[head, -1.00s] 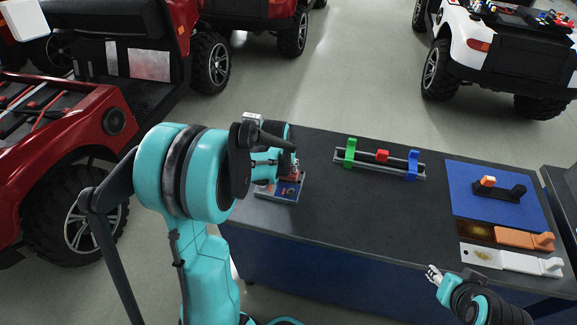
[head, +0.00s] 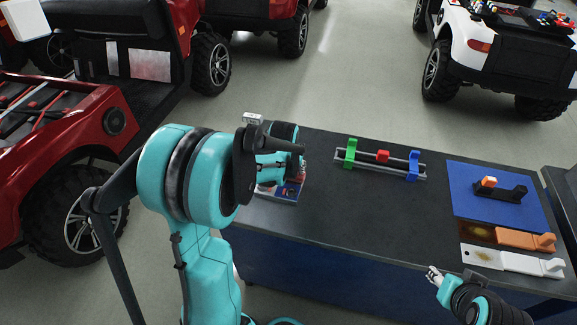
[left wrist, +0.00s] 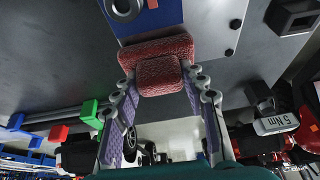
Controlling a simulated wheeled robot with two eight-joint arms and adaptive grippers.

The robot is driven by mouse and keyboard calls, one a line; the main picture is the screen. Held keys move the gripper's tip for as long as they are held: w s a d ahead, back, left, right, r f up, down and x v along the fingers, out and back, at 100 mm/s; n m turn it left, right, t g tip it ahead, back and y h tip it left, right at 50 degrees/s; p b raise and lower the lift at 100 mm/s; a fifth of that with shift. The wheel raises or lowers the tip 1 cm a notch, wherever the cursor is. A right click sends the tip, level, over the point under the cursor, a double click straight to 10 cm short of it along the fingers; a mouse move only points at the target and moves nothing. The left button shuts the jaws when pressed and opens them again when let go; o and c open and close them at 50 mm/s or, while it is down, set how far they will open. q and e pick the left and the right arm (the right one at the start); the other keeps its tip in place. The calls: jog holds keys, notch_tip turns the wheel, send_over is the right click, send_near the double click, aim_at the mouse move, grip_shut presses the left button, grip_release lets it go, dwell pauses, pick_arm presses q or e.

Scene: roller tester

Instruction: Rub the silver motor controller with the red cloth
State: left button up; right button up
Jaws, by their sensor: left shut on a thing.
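My left gripper (left wrist: 160,88) is shut on the red cloth (left wrist: 158,50), a rough, folded pad that shows in the left wrist view. In the head view the left gripper (head: 290,176) is over the motor controller (head: 277,196), a low grey box with blue and red on top, at the left end of the dark table. My arm hides much of it. The controller's silver face (left wrist: 208,24), with dark screws and a blue panel, lies just beyond the cloth in the left wrist view. I cannot tell whether they touch. My right gripper (head: 434,275) is near the table's front edge, away from the controller.
A rail with green, red and blue blocks (head: 382,156) lies mid-table. A blue mat (head: 470,185) with a black fixture is at the right, with orange (head: 520,238) and white (head: 525,262) plates in front. The table between controller and plates is clear.

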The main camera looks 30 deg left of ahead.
pick_arm(q)
jog(key=shift+s+a+f, duration=0.1)
jog(key=shift+s+a, duration=0.2)
jog(key=shift+a, duration=0.5)
jog(key=shift+s+a, duration=0.15)
jog(key=shift+a, duration=0.7)
jog(key=shift+w+d+r, duration=0.1)
jog(key=shift+w+d, duration=0.05)
jog(key=shift+d, duration=0.3)
jog(key=shift+w+d+r, duration=0.1)
jog(key=shift+d, duration=0.3)
jog(key=shift+w+d+f, duration=0.15)
jog(key=shift+d, duration=0.65)
notch_tip(320, 180, up, 6)
jog(key=p, duration=0.4)
jog(key=shift+a, duration=0.1)
